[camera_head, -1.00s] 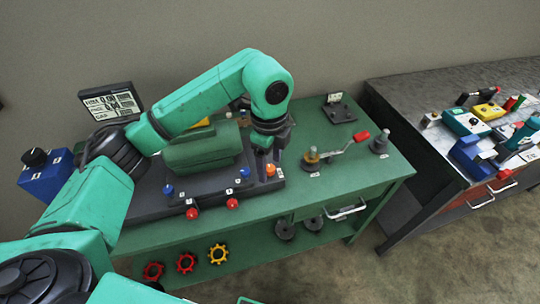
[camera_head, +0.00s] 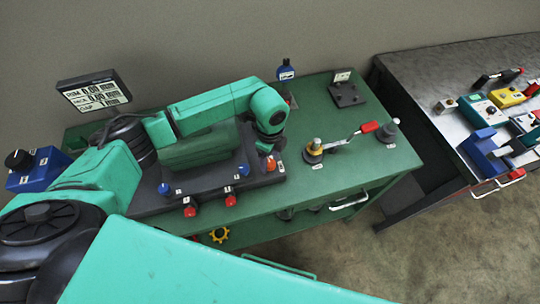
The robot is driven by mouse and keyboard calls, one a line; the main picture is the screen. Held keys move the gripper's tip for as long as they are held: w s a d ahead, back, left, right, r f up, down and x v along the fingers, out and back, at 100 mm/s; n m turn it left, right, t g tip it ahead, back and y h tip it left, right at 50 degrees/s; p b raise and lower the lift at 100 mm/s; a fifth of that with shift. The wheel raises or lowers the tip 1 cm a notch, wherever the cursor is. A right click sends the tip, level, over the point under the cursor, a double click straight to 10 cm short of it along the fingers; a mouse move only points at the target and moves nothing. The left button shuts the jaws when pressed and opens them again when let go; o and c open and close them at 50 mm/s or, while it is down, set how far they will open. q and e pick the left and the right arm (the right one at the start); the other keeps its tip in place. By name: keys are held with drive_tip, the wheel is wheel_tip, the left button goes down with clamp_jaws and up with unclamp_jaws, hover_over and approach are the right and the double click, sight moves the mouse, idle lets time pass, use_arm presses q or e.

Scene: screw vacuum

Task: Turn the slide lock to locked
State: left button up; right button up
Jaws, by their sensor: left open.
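The dark base of the green machine (camera_head: 205,190) stands on the green table. It carries small labelled knobs: blue knobs (camera_head: 164,189), red knobs (camera_head: 190,211) along the front edge, and an orange knob (camera_head: 271,164) at the right end. I cannot read the labels, so I cannot tell which one is the slide lock. My left gripper (camera_head: 267,150) points down at the right end of the machine, just above or beside the orange knob. My arm hides much of it, and contact cannot be told. My right gripper is not in view.
A crank with a red handle (camera_head: 370,127) and a grey knob (camera_head: 388,131) stand to the right on the table. A black stand (camera_head: 345,94) and a blue-topped piece (camera_head: 285,70) are behind. A display (camera_head: 94,91) and blue control box (camera_head: 38,168) are at left.

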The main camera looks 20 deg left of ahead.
use_arm(q)
drive_tip(key=shift+s+f, duration=0.1)
drive_tip(key=shift+f, duration=0.5)
drive_tip(key=shift+s+d, duration=0.1)
drive_tip(key=shift+s, duration=0.05)
drive_tip(key=c, duration=0.3)
clamp_jaws()
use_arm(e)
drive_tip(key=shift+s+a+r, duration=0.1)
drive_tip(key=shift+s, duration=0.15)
